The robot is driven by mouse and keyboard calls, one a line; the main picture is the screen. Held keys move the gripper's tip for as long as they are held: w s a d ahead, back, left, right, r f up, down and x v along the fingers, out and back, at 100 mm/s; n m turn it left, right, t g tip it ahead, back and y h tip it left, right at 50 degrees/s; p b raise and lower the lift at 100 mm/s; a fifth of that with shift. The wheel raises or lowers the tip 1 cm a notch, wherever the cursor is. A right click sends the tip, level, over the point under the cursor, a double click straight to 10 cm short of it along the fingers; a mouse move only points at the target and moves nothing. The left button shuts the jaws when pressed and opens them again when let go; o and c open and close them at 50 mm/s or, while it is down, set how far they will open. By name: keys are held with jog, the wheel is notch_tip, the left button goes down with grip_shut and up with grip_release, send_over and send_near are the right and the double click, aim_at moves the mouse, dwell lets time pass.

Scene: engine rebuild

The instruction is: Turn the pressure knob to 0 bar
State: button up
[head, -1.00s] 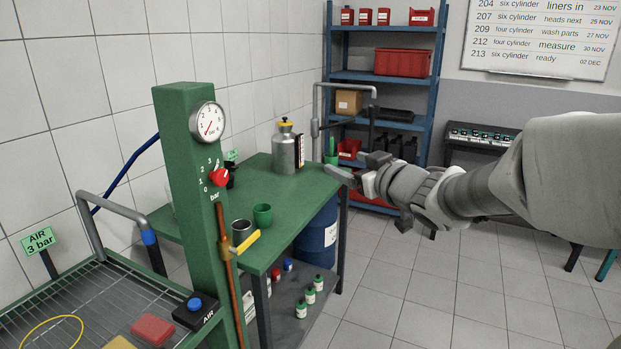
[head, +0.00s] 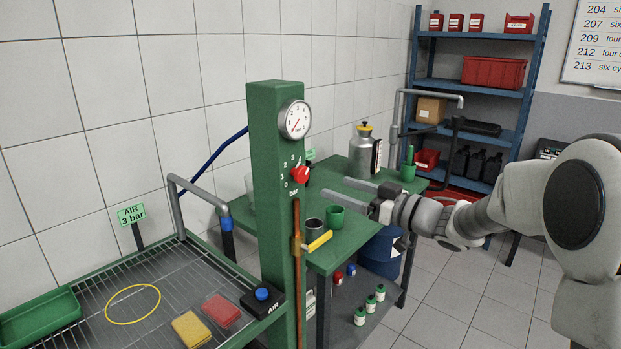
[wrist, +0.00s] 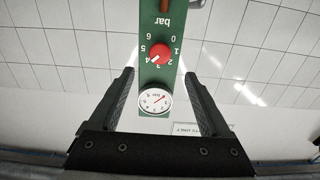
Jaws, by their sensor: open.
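The red pressure knob (head: 300,174) sits on the green post (head: 275,220), with scale numbers around it and "bar" below. In the wrist view the knob (wrist: 160,54) appears upside down, its white mark pointing roughly between 3 and 4. The round white gauge (head: 295,119) is above the knob, its red needle toward the lower left. My gripper (head: 347,190) is open and empty, to the right of the knob with fingers toward the post. In the wrist view the knob shows between the fingers, apart from them.
A yellow-handled valve (head: 318,241) and copper pipe (head: 297,275) run down the post below the knob. A green bench (head: 362,235) behind holds cups and a metal canister (head: 364,152). A wash grate (head: 150,270) with sponges lies at the lower left.

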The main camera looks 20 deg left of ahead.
aim_at(304, 176)
jog(key=x, duration=0.9)
jog(key=shift+w+a, duration=0.1)
jog(key=shift+a, duration=0.15)
grip_shut()
